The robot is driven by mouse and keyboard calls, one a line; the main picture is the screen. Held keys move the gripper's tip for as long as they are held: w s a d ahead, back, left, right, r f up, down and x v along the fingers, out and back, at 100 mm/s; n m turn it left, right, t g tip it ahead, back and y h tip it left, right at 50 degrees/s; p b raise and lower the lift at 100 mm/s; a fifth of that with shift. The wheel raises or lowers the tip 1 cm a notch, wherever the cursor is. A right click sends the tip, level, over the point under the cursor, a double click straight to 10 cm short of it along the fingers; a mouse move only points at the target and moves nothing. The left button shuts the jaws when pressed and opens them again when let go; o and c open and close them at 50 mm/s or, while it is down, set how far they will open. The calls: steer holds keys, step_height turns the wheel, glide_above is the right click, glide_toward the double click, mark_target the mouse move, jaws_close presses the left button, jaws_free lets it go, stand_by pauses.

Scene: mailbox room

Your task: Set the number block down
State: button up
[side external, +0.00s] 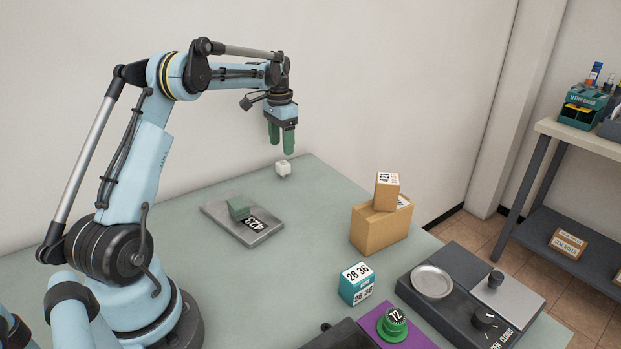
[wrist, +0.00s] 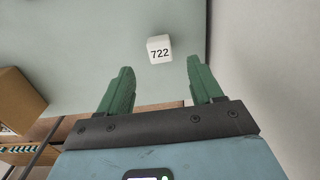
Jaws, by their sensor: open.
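A small white cube (side external: 283,168) rests on the table near its back edge. In the wrist view the cube (wrist: 160,43) shows the black number 722 and lies beyond the gap between my fingertips. My gripper (side external: 281,147) has two green fingers pointing down, and they are spread with nothing between them. It is above the cube, with a visible gap between. The fingers also frame the lower part of the wrist view (wrist: 160,68).
A cardboard box (side external: 378,238) bears a block (side external: 386,192) marked 423. A teal-and-white block (side external: 356,284) marked 28 36 and a dark console (side external: 462,318) stand nearer the front. Bare table surrounds the cube.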

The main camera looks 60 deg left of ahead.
mark_target(283, 163)
step_height(283, 163, up, 5)
steer(key=s+d+r+t+y, duration=0.1)
steer(key=d+r+t, duration=0.15)
steer(key=d, duration=0.55)
steer(key=s+d+r+t, duration=0.1)
steer(key=s+d+r, duration=0.15)
steer(key=d, duration=0.65)
steer(key=s+d+f+t+h, duration=0.1)
steer(key=s+d+f+t, duration=0.2)
steer(key=s+d, duration=0.7)
steer(key=d+f, duration=0.2)
steer(key=d, duration=0.2)
steer(key=shift+s+t, duration=0.3)
steer(key=shift+t, duration=0.05)
